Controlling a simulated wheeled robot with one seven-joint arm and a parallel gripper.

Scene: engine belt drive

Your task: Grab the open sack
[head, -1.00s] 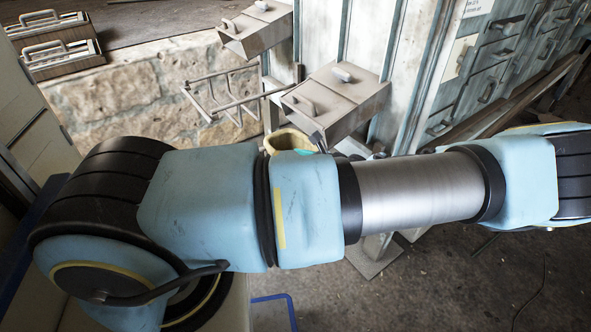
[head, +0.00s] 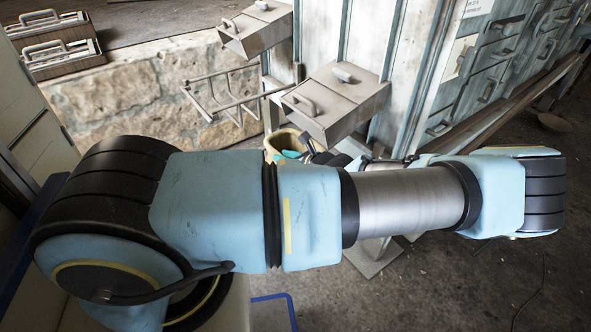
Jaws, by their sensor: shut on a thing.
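The open sack (head: 270,143) is a tan, open-topped bag, seen in the head view just behind my blue arm. Its rim and part of its inside show, with something teal within. Its lower part is hidden by my arm. My gripper (head: 306,146) is dark and only partly visible at the sack's right rim. It is shut on the sack's rim, though the fingertips are small and partly hidden here.
Grey metal boxes with handles (head: 333,103) jut out just above and behind the sack. A metal wire rack (head: 215,100) sticks out from the stone wall (head: 110,95) to the left. A drawer cabinet (head: 490,85) stands at the right. Bare floor (head: 450,280) lies in front.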

